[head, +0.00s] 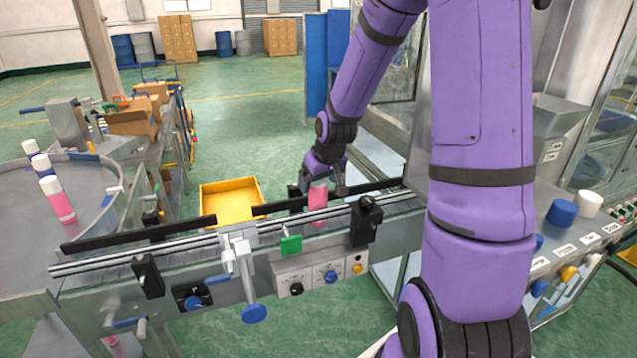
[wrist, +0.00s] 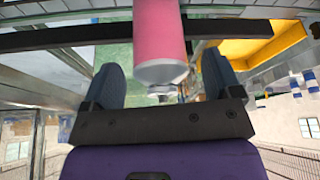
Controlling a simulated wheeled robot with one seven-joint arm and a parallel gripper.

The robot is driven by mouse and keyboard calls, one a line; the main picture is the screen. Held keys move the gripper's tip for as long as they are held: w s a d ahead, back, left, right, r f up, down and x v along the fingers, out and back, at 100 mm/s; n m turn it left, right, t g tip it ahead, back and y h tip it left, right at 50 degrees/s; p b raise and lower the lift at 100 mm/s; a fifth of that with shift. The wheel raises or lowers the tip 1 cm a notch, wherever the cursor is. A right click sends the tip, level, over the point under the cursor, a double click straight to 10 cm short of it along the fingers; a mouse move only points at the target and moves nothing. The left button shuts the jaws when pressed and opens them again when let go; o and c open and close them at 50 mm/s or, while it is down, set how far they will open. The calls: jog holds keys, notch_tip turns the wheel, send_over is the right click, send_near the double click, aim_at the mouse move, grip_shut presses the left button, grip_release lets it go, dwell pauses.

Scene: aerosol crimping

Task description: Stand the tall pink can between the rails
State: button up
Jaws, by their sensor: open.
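The tall pink can (head: 318,205) with a white top stands upright, as far as I can see, at the conveyor between the dark far rail (head: 275,206) and the silver near rail (head: 215,240). Its lower part is partly hidden by the near rail, so I cannot see its base. My gripper (head: 325,188) is at the can's upper part, on its far side. In the wrist view the can (wrist: 160,35) shows in line with the gap between the two spread fingers (wrist: 163,75). Gaps show on both sides of it.
A round table (head: 110,215) at the left holds several cans with white caps. Rail clamps and a green block (head: 291,245) sit along the near rail. A control panel with coloured knobs is at the right.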

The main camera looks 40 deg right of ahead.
jog(key=v, duration=0.9)
jog(key=shift+r, duration=0.3)
jog(key=shift+s+a, duration=0.1)
jog(key=shift+s, duration=0.05)
jog(key=s+a+r, duration=0.6)
jog(key=s, duration=0.5)
jog(key=s+a+r+n, duration=0.1)
jog(key=s+a+r, duration=0.5)
jog(key=s, duration=0.5)
jog(key=shift+a+r+t, duration=0.3)
jog(key=shift+r, duration=0.4)
